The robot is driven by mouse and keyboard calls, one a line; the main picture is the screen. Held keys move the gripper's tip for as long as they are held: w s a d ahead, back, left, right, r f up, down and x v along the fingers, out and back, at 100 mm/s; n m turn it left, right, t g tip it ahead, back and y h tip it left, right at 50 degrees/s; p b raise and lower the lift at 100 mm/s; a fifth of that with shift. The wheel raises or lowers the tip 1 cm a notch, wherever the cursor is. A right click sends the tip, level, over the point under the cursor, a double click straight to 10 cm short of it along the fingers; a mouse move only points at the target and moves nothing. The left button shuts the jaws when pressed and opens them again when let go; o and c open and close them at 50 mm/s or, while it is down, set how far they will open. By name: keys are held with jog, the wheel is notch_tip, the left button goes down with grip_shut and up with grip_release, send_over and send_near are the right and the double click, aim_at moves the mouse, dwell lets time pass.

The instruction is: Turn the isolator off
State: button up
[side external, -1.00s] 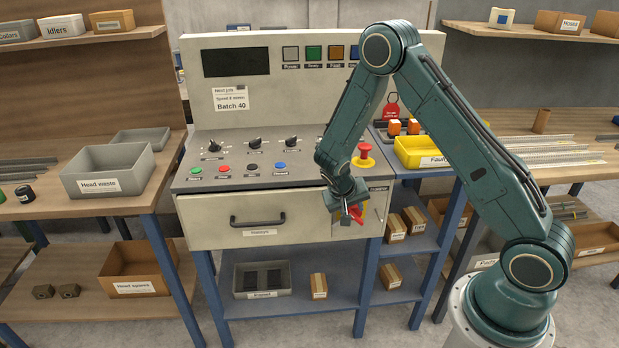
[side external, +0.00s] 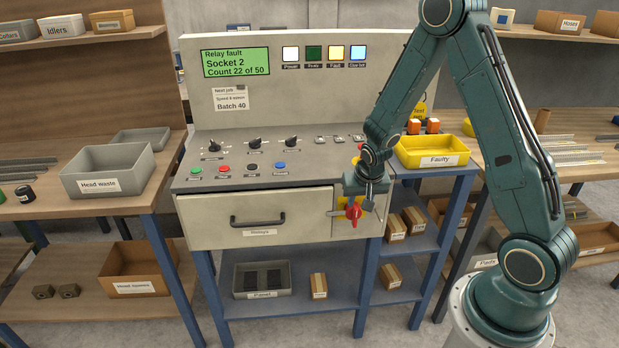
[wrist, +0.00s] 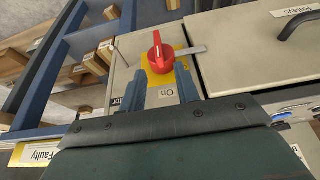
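The isolator's red handle (side external: 353,212) is on a yellow plate at the right end of the console front. In the wrist view the handle (wrist: 159,53) lies in line with an "On" label (wrist: 168,92), and a grey bar (wrist: 190,50) sticks out beside it. My gripper (side external: 367,193) is just above the handle in the side view. In the wrist view its two fingers are apart and empty (wrist: 162,86), with the handle just beyond their tips. The console display (side external: 235,62) is lit and reads "Relay fault, Socket 2, Count 22 of 50". The Power, Fault and blue lamps are lit.
A closed drawer (side external: 262,218) with a dark handle is left of the isolator. Knobs and coloured buttons line the console top (side external: 300,165). A yellow "Faulty" tray (side external: 432,152) stands to the right. Boxes (side external: 395,228) sit on the shelves below right.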

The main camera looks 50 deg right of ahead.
jog(key=s+a+r+n, duration=0.1)
jog(key=s+a+r, duration=0.1)
jog(key=r, duration=0.4)
jog(key=s+a+r+n+y, duration=0.1)
jog(key=s+a+r, duration=0.2)
jog(key=r, duration=0.4)
jog(key=s+a+r+n+t, duration=0.1)
jog(key=s+a+r, duration=0.2)
jog(key=r, duration=0.3)
jog(key=shift+a+r+n, duration=0.3)
jog(key=shift+a+r, duration=0.1)
jog(key=shift+a, duration=0.5)
jog(key=shift+a+r, duration=0.1)
jog(key=s+a+r+n+y, duration=0.1)
jog(key=s+a+r+n, duration=0.1)
jog(key=s, duration=0.4)
jog(key=s+a+r+n+t+y, duration=0.1)
jog(key=s+a+r+n, duration=0.2)
jog(key=s, duration=0.3)
jog(key=shift+s+a+r, duration=0.2)
jog(key=shift+a+r, duration=0.6)
jog(key=shift+r, duration=0.1)
